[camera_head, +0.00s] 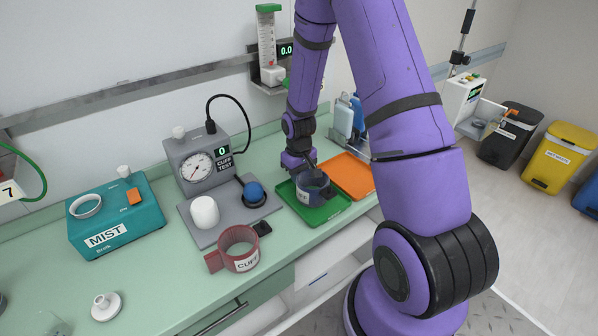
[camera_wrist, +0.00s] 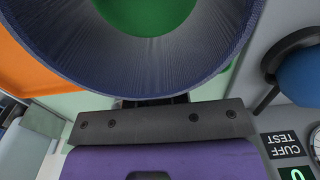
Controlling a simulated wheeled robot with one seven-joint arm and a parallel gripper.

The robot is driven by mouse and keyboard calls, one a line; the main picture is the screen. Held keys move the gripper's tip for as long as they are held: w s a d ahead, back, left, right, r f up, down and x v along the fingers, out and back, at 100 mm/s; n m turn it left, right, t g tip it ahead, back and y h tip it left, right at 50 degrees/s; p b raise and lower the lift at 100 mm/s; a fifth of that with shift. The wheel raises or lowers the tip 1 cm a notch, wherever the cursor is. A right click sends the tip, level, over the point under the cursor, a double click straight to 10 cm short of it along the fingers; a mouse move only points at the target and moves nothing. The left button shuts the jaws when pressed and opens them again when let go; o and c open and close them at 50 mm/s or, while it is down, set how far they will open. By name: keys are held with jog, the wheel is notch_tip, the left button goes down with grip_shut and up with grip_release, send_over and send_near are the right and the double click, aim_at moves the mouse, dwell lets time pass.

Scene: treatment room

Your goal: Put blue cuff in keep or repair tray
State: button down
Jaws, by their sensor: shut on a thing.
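The blue cuff (camera_head: 313,187) is a dark blue ring, in the head view over the green tray (camera_head: 325,216). My gripper (camera_head: 310,172) is shut on the cuff's far wall. In the wrist view the cuff (camera_wrist: 130,75) fills the top, with green showing through its opening. An orange tray (camera_head: 352,173) lies right beside the green one; it also shows at the left of the wrist view (camera_wrist: 25,65). I cannot tell whether the cuff touches the green tray's floor. No keep or repair wording is readable on either tray.
A red cuff (camera_head: 240,250) lies at the counter's front, left of the green tray. The grey cuff tester (camera_head: 205,165) with a white cylinder (camera_head: 204,212) and blue bulb (camera_head: 253,193) stands left. A teal MIST box (camera_head: 118,215) is farther left. Bottles (camera_head: 350,115) stand behind the orange tray.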

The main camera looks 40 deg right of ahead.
jog(key=shift+f, duration=0.1)
jog(key=c, duration=1.1)
grip_release()
jog(key=shift+o, duration=0.2)
jog(key=shift+r, duration=3.55)
